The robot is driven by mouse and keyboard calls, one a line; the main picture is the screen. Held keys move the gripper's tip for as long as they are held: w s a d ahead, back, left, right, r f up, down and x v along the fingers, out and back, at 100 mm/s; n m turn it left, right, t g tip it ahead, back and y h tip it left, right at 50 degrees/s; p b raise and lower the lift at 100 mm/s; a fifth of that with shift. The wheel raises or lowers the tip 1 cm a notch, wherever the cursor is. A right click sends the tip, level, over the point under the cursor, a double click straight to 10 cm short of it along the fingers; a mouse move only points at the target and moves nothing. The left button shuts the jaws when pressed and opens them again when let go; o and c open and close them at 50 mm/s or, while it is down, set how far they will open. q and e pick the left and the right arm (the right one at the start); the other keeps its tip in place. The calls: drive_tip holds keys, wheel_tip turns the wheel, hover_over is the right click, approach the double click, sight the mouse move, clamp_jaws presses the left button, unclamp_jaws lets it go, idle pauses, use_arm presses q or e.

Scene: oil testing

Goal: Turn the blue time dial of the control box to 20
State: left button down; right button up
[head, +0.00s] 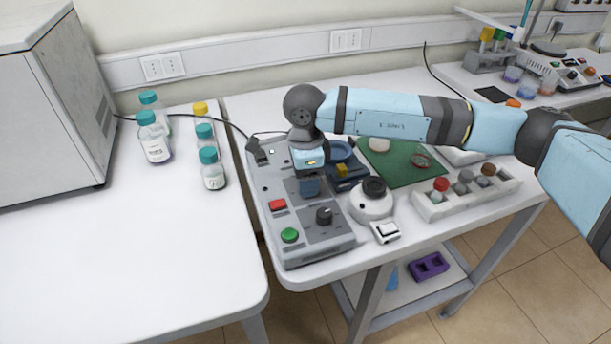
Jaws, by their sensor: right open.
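The grey control box (265,180) lies on the middle table, with its front end toward me. It carries a red button (278,204), a green button (289,235) and a black knob (324,215). The blue time dial (310,188) is on the upper part of its panel, partly hidden by my right gripper. My right gripper (311,177) points down directly over the blue dial and is open. I cannot tell whether its fingers touch the dial or surround it. The dial's scale and setting are not readable. My left gripper is not in view.
A white round device with a black top (372,199) stands close right of the box. A blue instrument (342,152) is behind it. A rack with stoppered bottles (465,195) and a green mat (405,170) lie farther right. Several capped bottles (155,145) stand on the left table.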

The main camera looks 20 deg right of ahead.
wheel_tip(320, 180, up, 14)
drive_tip(key=shift+w, duration=0.2)
drive_tip(key=shift+f, duration=0.1)
idle(0.3)
